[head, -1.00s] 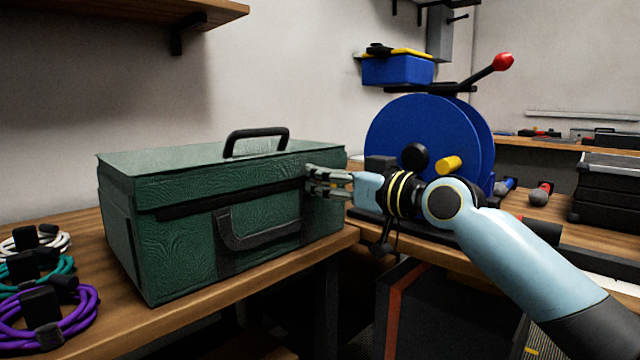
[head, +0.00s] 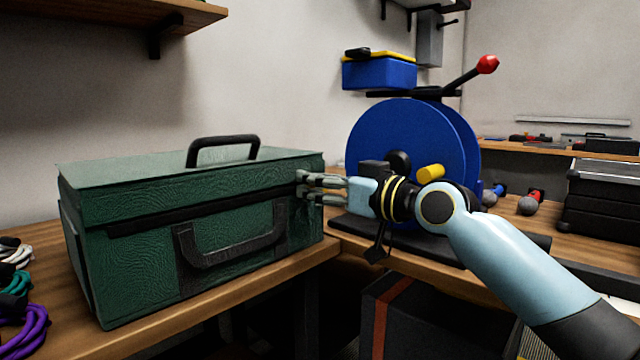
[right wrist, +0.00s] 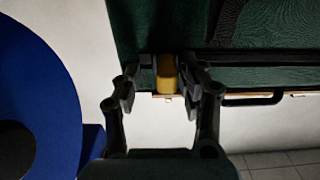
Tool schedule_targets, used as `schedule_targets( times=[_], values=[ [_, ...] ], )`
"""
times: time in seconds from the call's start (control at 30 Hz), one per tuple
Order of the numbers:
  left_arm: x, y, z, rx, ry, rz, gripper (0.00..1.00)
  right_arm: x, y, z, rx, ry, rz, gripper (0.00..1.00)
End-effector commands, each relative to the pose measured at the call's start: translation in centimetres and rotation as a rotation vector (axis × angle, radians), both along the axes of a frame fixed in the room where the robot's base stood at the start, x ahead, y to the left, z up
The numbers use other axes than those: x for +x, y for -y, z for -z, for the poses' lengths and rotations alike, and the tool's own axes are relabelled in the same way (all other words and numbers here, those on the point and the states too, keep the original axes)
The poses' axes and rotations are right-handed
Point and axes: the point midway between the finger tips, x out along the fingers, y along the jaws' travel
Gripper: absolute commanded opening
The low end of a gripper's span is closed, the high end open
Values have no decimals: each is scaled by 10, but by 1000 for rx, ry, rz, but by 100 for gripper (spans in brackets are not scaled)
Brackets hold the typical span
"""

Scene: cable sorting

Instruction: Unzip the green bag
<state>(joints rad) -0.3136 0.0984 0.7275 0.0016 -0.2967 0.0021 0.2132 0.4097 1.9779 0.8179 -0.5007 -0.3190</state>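The green bag (head: 150,255) is box-shaped and stands on the wooden bench at the left, its lid down. It has a black top handle (head: 222,147) and a black front handle (head: 235,245). A dark strip runs along the front below the lid. My right gripper (head: 299,187) is at the bag's front right corner, level with that strip. In the right wrist view a yellow tab (right wrist: 166,75) lies between the fingers of my right gripper (right wrist: 160,85), which stand apart on either side of it. My left gripper is out of view.
A blue reel (head: 390,135) with a yellow knob stands behind my right gripper. Coiled cables (head: 22,325) lie at the left edge. A black case (head: 605,200) stands at the far right. The bench's front edge runs below the bag.

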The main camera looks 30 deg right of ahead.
Motion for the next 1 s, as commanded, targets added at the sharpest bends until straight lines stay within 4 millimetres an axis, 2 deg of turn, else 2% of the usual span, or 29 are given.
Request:
schedule_targets(
  times=[0.33, 0.63, 0.8, 1.0],
  values=[
    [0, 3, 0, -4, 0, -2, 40, -5, 2, 1, 0, -2, 0, 40],
    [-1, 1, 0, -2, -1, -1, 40, -52, 18, 2, -6, -5, -3, 40],
    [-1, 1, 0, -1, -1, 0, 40, -66, 25, 2, -3, -3, 2, 40],
    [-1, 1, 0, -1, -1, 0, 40, -71, 26, 1, 2, -2, -1, 40]
  ],
)
